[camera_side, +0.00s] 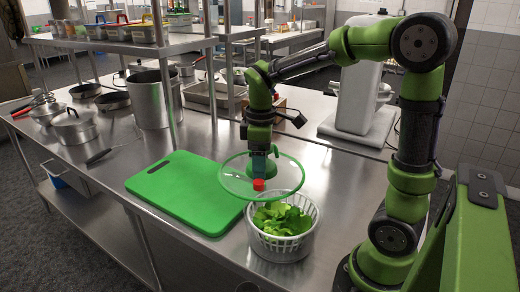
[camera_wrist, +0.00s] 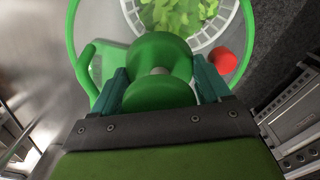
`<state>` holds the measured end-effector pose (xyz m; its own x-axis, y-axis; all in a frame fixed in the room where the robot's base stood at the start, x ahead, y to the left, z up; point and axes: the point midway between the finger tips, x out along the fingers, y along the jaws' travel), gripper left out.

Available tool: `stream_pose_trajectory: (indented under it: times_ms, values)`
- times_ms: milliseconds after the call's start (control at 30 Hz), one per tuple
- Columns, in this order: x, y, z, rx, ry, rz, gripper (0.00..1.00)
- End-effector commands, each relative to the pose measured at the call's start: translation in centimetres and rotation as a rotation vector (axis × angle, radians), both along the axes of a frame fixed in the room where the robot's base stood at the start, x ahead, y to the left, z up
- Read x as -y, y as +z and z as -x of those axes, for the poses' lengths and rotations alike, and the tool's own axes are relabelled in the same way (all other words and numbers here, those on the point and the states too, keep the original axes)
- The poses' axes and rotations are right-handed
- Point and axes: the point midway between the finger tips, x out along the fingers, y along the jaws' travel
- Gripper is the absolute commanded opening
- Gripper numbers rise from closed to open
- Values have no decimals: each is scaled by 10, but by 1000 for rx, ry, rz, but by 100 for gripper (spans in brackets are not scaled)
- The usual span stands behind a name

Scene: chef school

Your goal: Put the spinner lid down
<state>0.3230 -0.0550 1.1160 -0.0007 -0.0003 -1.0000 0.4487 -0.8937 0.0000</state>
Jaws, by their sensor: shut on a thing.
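The spinner lid (camera_side: 234,184) is a clear disc with a green rim and a green centre hub, held roughly level. My gripper (camera_side: 259,165) is shut on its green hub, which fills the space between the fingers in the wrist view (camera_wrist: 160,85). The lid hangs above the white spinner basket (camera_side: 283,243) and overlaps its back left side in the side view. The basket holds green lettuce (camera_side: 282,219) and also shows at the top of the wrist view (camera_wrist: 214,38). A red knob (camera_wrist: 225,62) shows at the lid's edge region.
A green cutting board (camera_side: 186,190) lies on the steel counter left of the basket. Pots (camera_side: 74,128) and a tall stockpot (camera_side: 150,98) stand further left. A white appliance (camera_side: 358,115) stands behind.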

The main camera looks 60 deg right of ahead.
Motion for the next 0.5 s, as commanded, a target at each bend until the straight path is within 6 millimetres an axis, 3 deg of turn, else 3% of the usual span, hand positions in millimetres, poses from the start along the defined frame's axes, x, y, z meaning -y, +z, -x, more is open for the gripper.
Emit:
stream_pose_trajectory:
  times_ms: [33, 300, 500]
  values:
    - [3, -7, -20, -4, -25, 0, 28]
    - [18, -42, -117, -2, -197, 1, 28]
    - [24, -61, -174, 2, -337, 0, 28]
